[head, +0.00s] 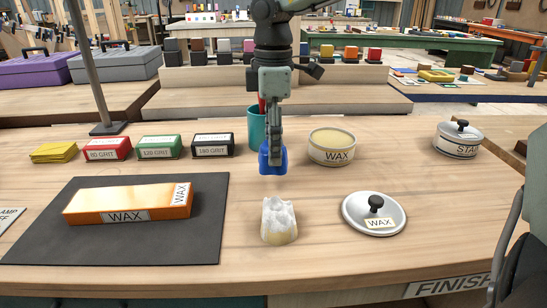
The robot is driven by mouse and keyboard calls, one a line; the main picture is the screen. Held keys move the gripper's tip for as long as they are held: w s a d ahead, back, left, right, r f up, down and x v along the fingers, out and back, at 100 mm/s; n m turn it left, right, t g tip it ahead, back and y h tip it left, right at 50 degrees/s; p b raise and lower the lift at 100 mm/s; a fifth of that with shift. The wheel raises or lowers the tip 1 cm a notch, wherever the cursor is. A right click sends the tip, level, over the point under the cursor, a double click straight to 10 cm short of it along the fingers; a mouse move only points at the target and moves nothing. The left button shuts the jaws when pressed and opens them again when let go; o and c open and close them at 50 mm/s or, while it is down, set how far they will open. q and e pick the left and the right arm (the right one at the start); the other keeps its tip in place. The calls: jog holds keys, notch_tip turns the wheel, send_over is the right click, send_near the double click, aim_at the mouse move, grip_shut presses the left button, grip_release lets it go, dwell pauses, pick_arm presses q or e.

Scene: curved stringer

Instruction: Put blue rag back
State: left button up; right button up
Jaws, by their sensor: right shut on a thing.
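The blue rag (264,163) is bunched in my right gripper (272,150), which is shut on it and points down over the bench, right of centre-back. The rag hangs just in front of a teal cup (254,126), partly hidden by my gripper. I cannot tell whether the rag touches the bench. A crumpled white and yellowish rag (279,221) stands on the bench in front of my gripper. My left gripper is not in view.
An open WAX tin (332,146) stands to the right, its lid (374,213) in front. A STAIN tin (459,138) is farther right. An orange block (128,203) lies on a dark mat (206,228). Grit boxes (158,147) and yellow cloths (54,152) line the back left.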

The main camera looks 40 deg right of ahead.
notch_tip(320, 180, down, 4)
jog(key=shift+r+p, duration=0.1)
jog(key=shift+p, duration=0.25)
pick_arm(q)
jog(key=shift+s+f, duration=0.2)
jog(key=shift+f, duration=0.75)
pick_arm(e)
jog(key=shift+f, duration=0.2)
jog(key=o, duration=0.7)
jog(key=shift+o, duration=2.1)
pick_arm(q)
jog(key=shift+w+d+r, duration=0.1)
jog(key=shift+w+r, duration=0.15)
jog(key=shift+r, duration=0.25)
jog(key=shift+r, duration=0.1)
pick_arm(e)
jog(key=shift+r, duration=0.1)
